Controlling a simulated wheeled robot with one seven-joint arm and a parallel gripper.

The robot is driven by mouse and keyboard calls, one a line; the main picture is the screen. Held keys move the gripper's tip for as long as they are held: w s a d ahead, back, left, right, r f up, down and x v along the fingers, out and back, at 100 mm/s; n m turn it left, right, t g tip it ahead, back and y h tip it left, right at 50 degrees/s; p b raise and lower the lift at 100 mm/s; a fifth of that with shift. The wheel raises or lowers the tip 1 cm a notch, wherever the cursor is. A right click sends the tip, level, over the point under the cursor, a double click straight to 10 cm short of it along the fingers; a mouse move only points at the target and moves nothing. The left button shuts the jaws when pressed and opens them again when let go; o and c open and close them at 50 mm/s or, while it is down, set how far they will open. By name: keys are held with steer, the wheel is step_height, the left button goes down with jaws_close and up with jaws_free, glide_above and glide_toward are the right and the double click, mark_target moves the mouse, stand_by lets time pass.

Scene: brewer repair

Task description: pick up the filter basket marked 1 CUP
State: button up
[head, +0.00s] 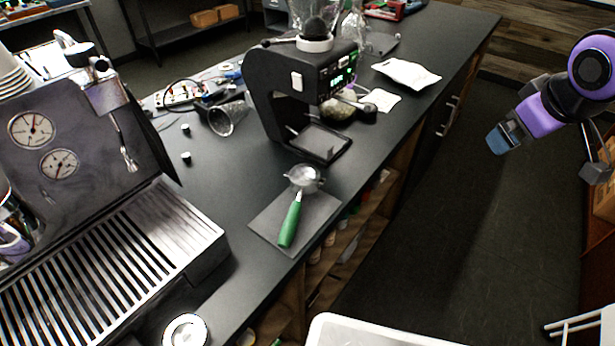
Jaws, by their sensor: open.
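No 1 CUP marking can be read in the head view, so I cannot tell which thing is that filter basket. A round metal piece (185,331) sits at the bottom edge of the view, beside the espresso machine; it is partly cut off and I cannot tell what it is. A green-handled portafilter (290,222) lies on a grey mat (265,222) at the counter's front edge, with its metal head away from me. My gripper (504,138) is open and empty, over the floor to the right of the counter, far from these things.
The espresso machine (95,262) fills the left. A black grinder (268,95) stands behind the mat. A glass vessel (228,118) lies left of it, near two small knobs. White packets (408,74) lie farther back. A white bin (335,322) stands below the counter's front.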

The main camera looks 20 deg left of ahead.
steer(key=w+a+f+n+y, duration=0.2)
steer(key=w+a+f+n, duration=0.15)
steer(key=a+f, duration=0.3)
steer(key=n+g+y, duration=0.4)
steer(key=n+y, duration=0.1)
steer(key=y, duration=0.6)
glide_toward(297, 175)
steer(key=shift+s+a+f, duration=0.2)
steer(key=shift+a+f, duration=0.2)
steer(key=shift+a, duration=0.4)
steer(key=shift+w+x, duration=0.1)
steer(key=shift+x, duration=1.25)
steer(key=shift+w+x, duration=0.15)
steer(key=shift+x, duration=1.2)
steer(key=shift+r, duration=0.15)
steer(key=c, duration=0.9)
